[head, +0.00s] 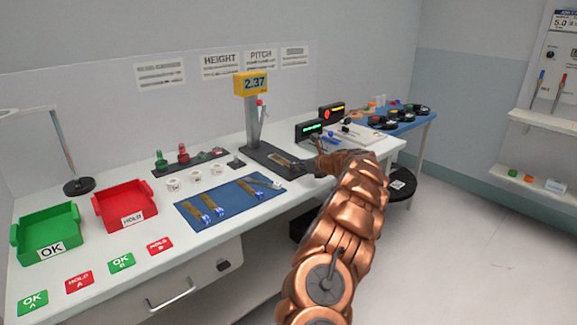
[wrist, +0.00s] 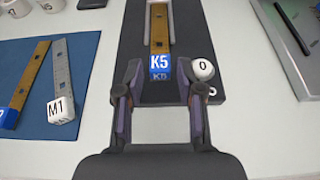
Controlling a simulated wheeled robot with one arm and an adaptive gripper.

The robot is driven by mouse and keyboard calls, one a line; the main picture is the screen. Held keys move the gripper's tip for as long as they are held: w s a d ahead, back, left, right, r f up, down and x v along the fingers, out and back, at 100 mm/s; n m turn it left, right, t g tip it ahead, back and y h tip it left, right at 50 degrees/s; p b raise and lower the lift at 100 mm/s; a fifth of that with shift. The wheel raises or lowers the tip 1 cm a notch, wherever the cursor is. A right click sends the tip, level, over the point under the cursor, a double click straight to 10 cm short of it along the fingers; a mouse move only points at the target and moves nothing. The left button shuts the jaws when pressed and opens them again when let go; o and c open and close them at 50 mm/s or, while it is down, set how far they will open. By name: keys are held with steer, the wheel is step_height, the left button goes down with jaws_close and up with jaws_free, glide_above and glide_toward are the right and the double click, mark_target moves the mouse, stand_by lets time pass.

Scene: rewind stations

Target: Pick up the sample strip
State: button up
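A golden sample strip (wrist: 159,28) with a blue end block marked K5 (wrist: 160,66) lies on the dark base (wrist: 211,92) of the height gauge. In the head view the strip (head: 279,158) shows on that base below the yellow 2.37 display (head: 251,84). My gripper (wrist: 160,76) is open and empty in the wrist view, one finger to each side of the block's near end. No contact shows. In the head view my gripper (head: 313,157) is at the right end of the base, partly hidden by my arm.
A white knob marked 0 (wrist: 202,69) is close to the right finger. A blue mat (head: 222,219) holds other strips, one marked M1 (wrist: 61,106). A green OK tray (head: 44,257) and red HOLD tray (head: 131,221) stand left. Small display boxes (head: 309,129) stand behind my gripper.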

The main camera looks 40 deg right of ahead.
steer(key=shift+x, duration=1.1)
steer(key=shift+c, duration=0.2)
jaws_close()
